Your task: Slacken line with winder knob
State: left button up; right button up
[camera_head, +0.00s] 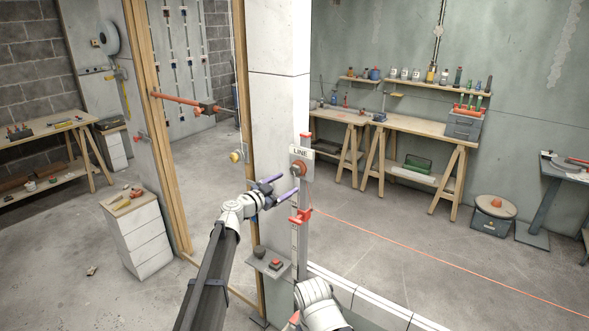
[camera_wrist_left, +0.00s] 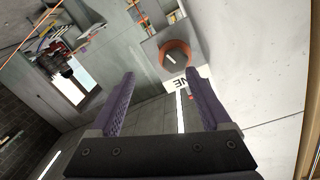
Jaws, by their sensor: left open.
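The winder knob (camera_head: 299,168) is a small orange-red knob just under a white sign reading LINE (camera_head: 300,152), on an upright post beside the white pillar. An orange-red line (camera_head: 420,250) stretches low across the floor to the right from a red bracket on this post. My left gripper (camera_head: 289,185) is open and empty, its purple fingers pointing toward the post, a little below and left of the knob. In the left wrist view, the round orange knob (camera_wrist_left: 175,55) is ahead of and between the fingertips (camera_wrist_left: 160,75), apparently not touched. My right gripper is not visible.
A grey shelf with a red button (camera_head: 275,264) juts out below my left gripper. A yellow knob (camera_head: 237,156) is on the wooden frame at left. Workbenches (camera_head: 405,124) stand along the back wall. The floor right of the post is open, crossed by the line.

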aim_at(294, 172)
pick_arm(q)
jog(key=shift+t+y, duration=0.3)
jog(key=shift+t, duration=0.2)
jog(key=shift+w+d+r, duration=0.15)
jog(key=shift+w+d, duration=0.45)
jog(key=shift+w, duration=0.7)
jog(key=shift+w+d+r, duration=0.2)
jog(key=shift+w+d, duration=0.35)
jog(key=shift+w, duration=0.7)
jog(key=shift+w+d+r, duration=0.15)
jog(key=shift+w+d, duration=0.45)
jog(key=shift+w, duration=0.7)
grip_shut()
